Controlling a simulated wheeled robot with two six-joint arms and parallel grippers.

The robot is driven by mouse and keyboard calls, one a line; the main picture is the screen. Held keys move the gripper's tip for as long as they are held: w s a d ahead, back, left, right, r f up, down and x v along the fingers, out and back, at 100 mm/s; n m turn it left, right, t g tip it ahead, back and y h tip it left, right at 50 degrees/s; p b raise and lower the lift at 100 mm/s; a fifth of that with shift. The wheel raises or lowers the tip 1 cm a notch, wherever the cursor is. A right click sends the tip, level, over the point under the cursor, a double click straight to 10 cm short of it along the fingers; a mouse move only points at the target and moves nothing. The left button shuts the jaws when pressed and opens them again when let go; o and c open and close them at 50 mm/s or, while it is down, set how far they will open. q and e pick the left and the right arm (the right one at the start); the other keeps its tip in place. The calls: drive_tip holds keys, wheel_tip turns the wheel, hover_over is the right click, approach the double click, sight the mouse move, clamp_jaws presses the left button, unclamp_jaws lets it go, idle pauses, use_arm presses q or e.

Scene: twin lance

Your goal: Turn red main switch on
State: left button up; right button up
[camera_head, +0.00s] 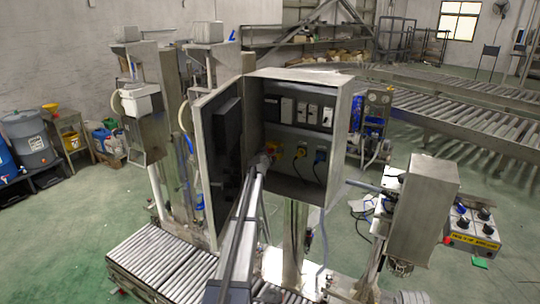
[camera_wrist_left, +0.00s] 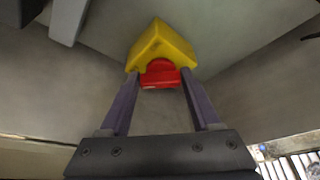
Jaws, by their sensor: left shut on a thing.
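The red main switch (camera_wrist_left: 160,74) has a red knob on a yellow housing (camera_wrist_left: 161,45), fixed to the grey inner wall of the cabinet. In the head view the yellow housing (camera_head: 273,147) shows low at the left inside the open cabinet, with the knob mostly hidden by my arm. My left gripper (camera_wrist_left: 159,78) has its two fingers on either side of the red knob, shut on it. In the head view my left gripper (camera_head: 266,159) reaches into the cabinet from below. My right gripper is in neither view.
The cabinet door (camera_head: 222,150) stands open on the left. A row of modules (camera_head: 301,111) sits above. A roller conveyor (camera_head: 150,260) lies below, left.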

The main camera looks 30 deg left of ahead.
use_arm(q)
drive_tip(key=shift+f, duration=0.1)
drive_tip(key=shift+d+f+m+t+y+b, duration=0.1)
drive_tip(key=shift+f+m+t+y+b, duration=0.2)
drive_tip(key=shift+m+t+b, duration=1.45)
drive_tip(key=shift+f+m+t+y+b, duration=0.2)
drive_tip(key=shift+m+y+b, duration=0.25)
drive_tip(key=shift+m+b, duration=2.8)
drive_tip(key=shift+d+f+m+t+y+b, duration=0.1)
drive_tip(key=shift+f+m+t+y+b, duration=0.2)
drive_tip(key=shift+m+t+b, duration=2.05)
drive_tip(key=m+g+p, duration=0.1)
drive_tip(key=m+g, duration=0.1)
drive_tip(key=shift+m+g, duration=0.25)
drive_tip(key=shift+g, duration=0.05)
drive_tip(key=o, duration=1.4)
drive_tip(key=shift+a+r, duration=0.1)
drive_tip(key=b+v, duration=0.2)
drive_tip(key=v, duration=0.6)
